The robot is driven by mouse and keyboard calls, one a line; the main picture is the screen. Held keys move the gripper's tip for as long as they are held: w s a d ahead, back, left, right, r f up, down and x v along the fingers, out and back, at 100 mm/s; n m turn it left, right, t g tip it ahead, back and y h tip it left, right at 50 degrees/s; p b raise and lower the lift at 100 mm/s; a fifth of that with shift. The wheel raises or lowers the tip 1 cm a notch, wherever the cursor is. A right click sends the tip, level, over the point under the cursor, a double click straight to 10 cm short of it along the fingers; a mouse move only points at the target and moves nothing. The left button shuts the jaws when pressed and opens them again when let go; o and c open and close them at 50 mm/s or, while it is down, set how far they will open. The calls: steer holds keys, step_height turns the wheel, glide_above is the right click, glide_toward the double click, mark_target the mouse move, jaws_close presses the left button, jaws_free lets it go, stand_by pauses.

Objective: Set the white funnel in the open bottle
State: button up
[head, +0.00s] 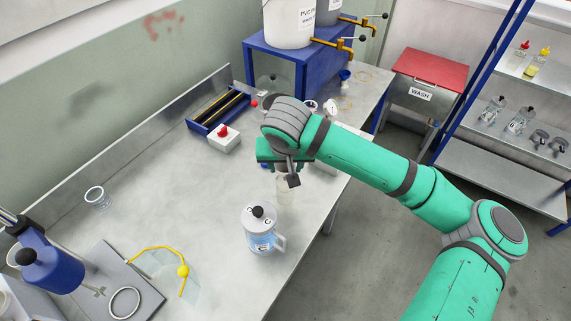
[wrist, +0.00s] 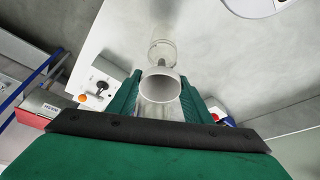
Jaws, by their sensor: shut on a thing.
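My gripper (wrist: 160,78) is shut on the white funnel (wrist: 160,86), whose round rim shows between the two green fingers in the wrist view. A clear bottle (wrist: 162,52) shows just beyond the funnel. In the head view my gripper (head: 288,163) is over the workbench, and a pale, see-through bottle (head: 284,190) stands under it. The funnel is hidden there by my wrist. I cannot tell whether the funnel's stem is inside the bottle's mouth or above it.
A lidded jug (head: 262,238) of blue liquid stands close in front of the bottle. A white box with a red button (head: 224,139) and a blue rack (head: 212,112) are behind, to the left. A clear cup (head: 96,197) stands far left. The bench's middle is clear.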

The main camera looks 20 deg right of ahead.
steer(key=shift+r, duration=0.8)
steer(key=shift+f, duration=0.8)
stand_by(0.9)
steer(key=o, duration=0.7)
steer(key=shift+o, duration=0.2)
steer(key=v, duration=1.1)
stand_by(0.5)
